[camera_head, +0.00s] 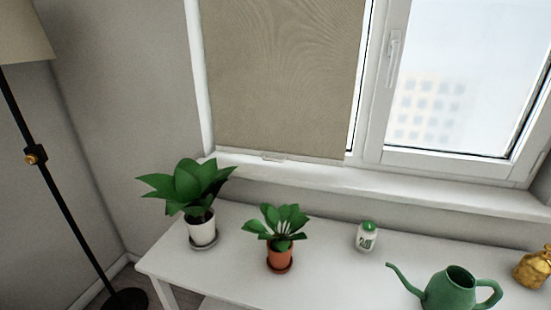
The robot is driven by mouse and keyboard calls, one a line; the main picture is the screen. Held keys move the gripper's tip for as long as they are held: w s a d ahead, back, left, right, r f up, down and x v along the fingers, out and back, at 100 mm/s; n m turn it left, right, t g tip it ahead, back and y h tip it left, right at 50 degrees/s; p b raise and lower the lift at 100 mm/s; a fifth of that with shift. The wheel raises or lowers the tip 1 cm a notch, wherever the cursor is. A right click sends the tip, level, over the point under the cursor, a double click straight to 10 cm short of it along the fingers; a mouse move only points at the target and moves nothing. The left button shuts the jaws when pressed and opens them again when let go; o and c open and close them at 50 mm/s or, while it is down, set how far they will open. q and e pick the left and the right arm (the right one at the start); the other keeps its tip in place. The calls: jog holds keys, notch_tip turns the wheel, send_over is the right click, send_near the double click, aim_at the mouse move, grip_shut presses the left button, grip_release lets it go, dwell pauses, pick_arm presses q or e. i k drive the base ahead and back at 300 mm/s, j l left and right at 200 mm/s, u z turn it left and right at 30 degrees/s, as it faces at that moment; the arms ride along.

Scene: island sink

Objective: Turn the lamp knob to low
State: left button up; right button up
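A floor lamp stands at the left in the head view, with a beige shade (24,32) cut off by the top left corner. Its thin black pole (55,200) slants down to a round black base (126,300) on the floor. A small brass-coloured lamp knob (35,155) sits on a black fitting partway up the pole. Its setting is too small to tell. Neither of my grippers shows in this view.
A white table (330,240) runs along the window right of the lamp. It holds a plant in a white pot (201,231), a plant in an orange pot (279,258), a green-lidded jar (366,236), a green watering can (452,290) and a gold object (534,268).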

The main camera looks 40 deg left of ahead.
aim_at(30, 158)
jog(key=u, duration=2.7)
jog(key=z, duration=0.35)
